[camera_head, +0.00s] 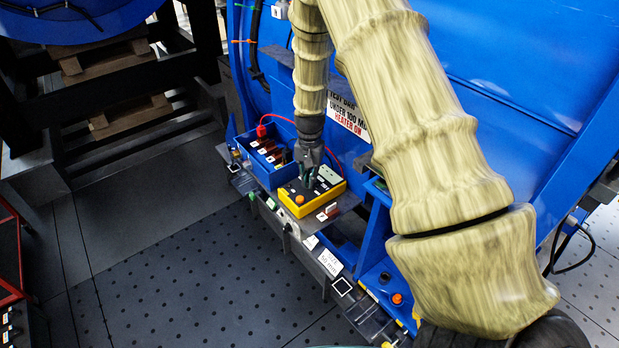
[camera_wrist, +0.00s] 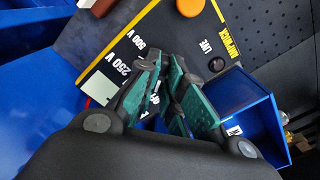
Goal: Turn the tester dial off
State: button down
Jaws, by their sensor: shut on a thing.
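The tester (camera_head: 299,210) is a yellow box with a dark top face on a ledge in front of the blue machine. In the wrist view its face (camera_wrist: 150,38) shows "250 V", "500 V" and "LIVE" marks, an orange button (camera_wrist: 188,7) and part of a pale display (camera_wrist: 98,88). My gripper (camera_head: 308,182) reaches down onto that face. In the wrist view its green-padded fingers (camera_wrist: 172,88) are close together, shut on the dial. The fingers hide nearly all of the dial, so its pointing direction cannot be told.
A blue bin (camera_head: 270,172) with dark red and black items stands left of the tester, with a red cable (camera_head: 285,119) above. A blue bracket with an orange knob (camera_head: 397,298) is at the lower right. The dark floor (camera_head: 190,275) in front is clear.

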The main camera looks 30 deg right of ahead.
dwell(0.4)
jog(key=c, duration=1.5)
grip_release()
jog(key=shift+c, duration=0.2)
notch_tip(320, 180, up, 12)
jog(key=shift+r, duration=0.1)
